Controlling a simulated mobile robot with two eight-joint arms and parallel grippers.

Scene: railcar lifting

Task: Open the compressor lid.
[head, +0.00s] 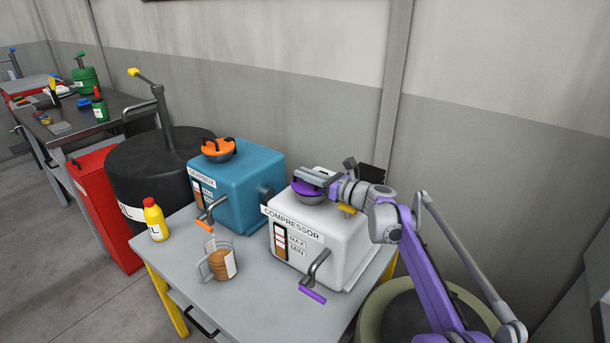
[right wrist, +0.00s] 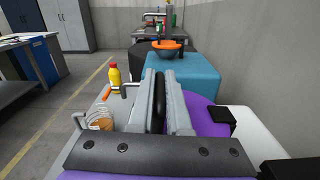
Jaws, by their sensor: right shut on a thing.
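The compressor (head: 345,235) is a white box labelled "COMPRESSOR" with a MAX/MIN gauge and a purple-handled tap on its front. Its round purple lid (head: 304,195) is on top, partly covered by my right gripper (head: 308,178). It also shows as purple around the fingers in the right wrist view (right wrist: 205,124). My right gripper is shut on the lid's dark upright handle (right wrist: 158,108), which runs between the two grey fingers. Whether the lid is loose or fastened cannot be told. My left gripper is not in view.
A teal gearbox (head: 250,188) with an orange lid (head: 218,149) stands left of the compressor on the grey table (head: 220,305). A measuring jug (head: 217,263) and a yellow bottle (head: 154,218) stand at the table's left. A black barrel (head: 150,175) is behind. The wall is close behind.

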